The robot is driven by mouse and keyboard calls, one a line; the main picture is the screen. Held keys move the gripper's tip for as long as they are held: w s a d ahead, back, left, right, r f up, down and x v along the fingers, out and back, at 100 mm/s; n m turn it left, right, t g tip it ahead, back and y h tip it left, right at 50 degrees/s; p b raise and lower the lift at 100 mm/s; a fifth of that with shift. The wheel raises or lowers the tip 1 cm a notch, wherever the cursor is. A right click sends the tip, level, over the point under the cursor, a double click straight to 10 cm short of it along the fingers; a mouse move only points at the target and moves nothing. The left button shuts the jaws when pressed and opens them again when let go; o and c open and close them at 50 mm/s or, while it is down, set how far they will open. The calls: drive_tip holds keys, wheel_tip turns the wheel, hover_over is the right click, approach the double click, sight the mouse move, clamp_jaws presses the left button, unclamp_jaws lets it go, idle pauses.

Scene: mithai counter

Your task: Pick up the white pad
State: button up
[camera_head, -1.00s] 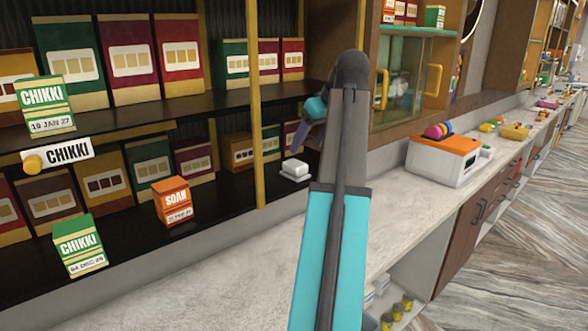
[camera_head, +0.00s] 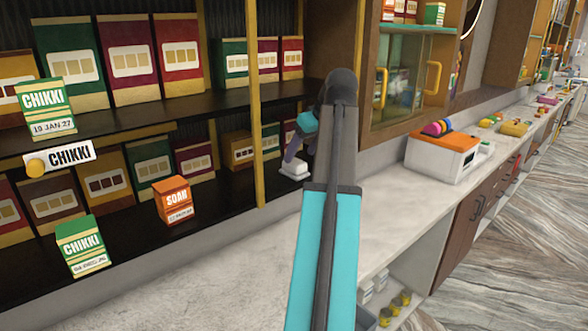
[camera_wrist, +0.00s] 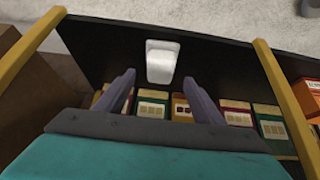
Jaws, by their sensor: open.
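The white pad (camera_head: 293,169) is a small white block on the dark lower shelf, near the shelf's front edge and right of a yellow post. In the wrist view the white pad (camera_wrist: 162,61) lies just beyond my fingertips, a little right of the midline between them. My gripper (camera_wrist: 158,82) is open and empty, with its two purple-grey fingers apart. In the head view my gripper (camera_head: 292,150) is just above and behind the pad, partly hidden by my own arm. I cannot tell whether a finger touches the pad.
Yellow posts (camera_head: 257,110) (camera_wrist: 284,98) stand close to the gripper. Chikki boxes (camera_head: 155,163) line the back of the shelf, and an orange soan box (camera_head: 173,201) stands at its front. The stone counter (camera_head: 250,262) in front is clear.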

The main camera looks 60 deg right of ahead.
sight(296, 162)
drive_tip(key=shift+p+x, duration=0.95)
drive_tip(key=shift+x, duration=0.35)
drive_tip(key=shift+p+x, duration=0.3)
drive_tip(key=shift+x, duration=0.85)
drive_tip(key=shift+s, duration=0.1)
drive_tip(key=c, duration=1.2)
